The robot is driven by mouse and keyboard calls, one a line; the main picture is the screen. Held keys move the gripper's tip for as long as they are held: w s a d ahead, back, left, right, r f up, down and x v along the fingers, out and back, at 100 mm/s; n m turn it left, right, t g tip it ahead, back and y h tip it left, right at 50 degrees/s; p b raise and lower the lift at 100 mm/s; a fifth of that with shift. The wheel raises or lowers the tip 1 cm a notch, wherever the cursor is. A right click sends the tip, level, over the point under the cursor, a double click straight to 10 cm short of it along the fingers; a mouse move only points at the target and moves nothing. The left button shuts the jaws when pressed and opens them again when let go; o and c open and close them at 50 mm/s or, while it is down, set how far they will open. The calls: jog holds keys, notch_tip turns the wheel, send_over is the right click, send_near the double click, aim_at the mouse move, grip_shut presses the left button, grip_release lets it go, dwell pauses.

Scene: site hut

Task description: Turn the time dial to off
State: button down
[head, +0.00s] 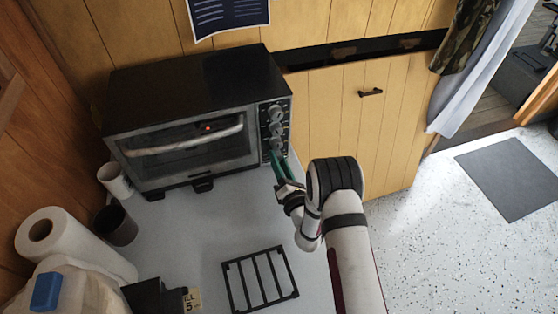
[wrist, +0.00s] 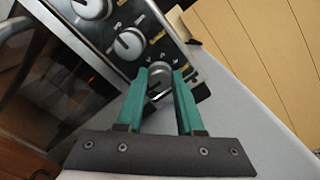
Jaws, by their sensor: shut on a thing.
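The toaster oven (head: 185,85) is black and silver and stands against the wall. My gripper (head: 278,158) reaches the lowest dial from the front. In the wrist view its green fingers (wrist: 161,80) are either side of the lowest dial (wrist: 158,88), shut on it; they partly hide it. The middle knob (wrist: 128,43) shows above. The panel print is too small to read. A red spot glows at the oven's glass door.
A black wire rack (head: 260,280) lies on the counter in front. A white mug (head: 115,180), a dark cup (head: 116,225) and a paper roll (head: 75,240) stand at the left. The counter between oven and rack is clear.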

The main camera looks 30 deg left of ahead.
dwell(0.4)
jog(key=c, duration=0.5)
grip_release()
jog(key=shift+c, duration=0.2)
jog(key=v, duration=1.5)
jog(key=shift+s+d, duration=0.25)
jog(key=shift+d, duration=0.05)
